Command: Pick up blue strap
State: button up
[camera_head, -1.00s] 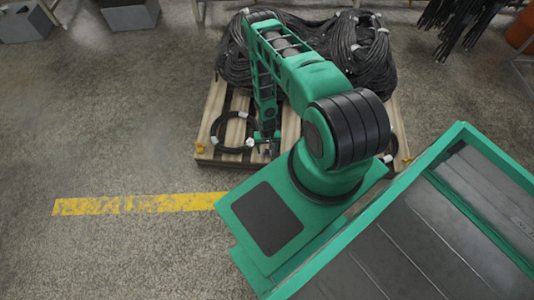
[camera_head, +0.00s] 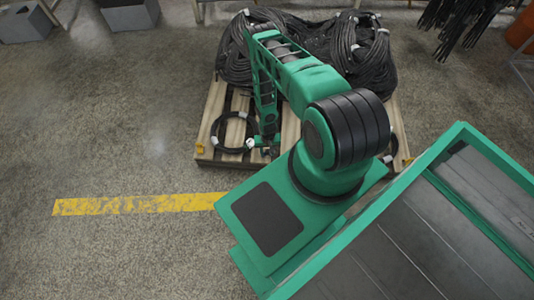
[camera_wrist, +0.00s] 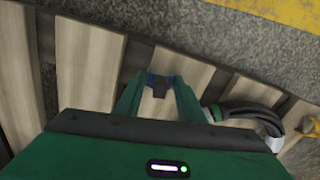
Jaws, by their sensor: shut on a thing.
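My gripper (camera_wrist: 162,82) points down at the wooden pallet in the wrist view, with its two green fingers close together. A small dark, bluish piece, apparently the blue strap (camera_wrist: 159,88), shows between the fingertips. Its full shape is hidden, and I cannot tell whether it touches the slats. In the head view my gripper (camera_head: 266,148) is small and low over the pallet's front edge, beside a black hose coil (camera_head: 219,130). The strap cannot be made out there.
The wooden pallet (camera_head: 214,105) carries large black hose bundles (camera_head: 362,55) at its back. The black coil also shows right of my gripper in the wrist view (camera_wrist: 240,110). Open floor with a yellow line (camera_head: 140,204) lies to the left. Grey bins (camera_head: 128,15) stand at the back left.

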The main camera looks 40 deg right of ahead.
aim_at(268, 152)
jog(key=shift+r, duration=0.5)
jog(key=r, duration=0.3)
jog(key=shift+s+a+r, duration=0.15)
jog(key=shift+s+r, duration=0.15)
jog(key=s+a+r, duration=0.4)
jog(key=s+r, duration=0.2)
jog(key=s, duration=0.4)
jog(key=shift+r, duration=0.2)
jog(key=shift+s, duration=0.1)
jog(key=shift+o, duration=0.9)
jog(key=shift+c, duration=1)
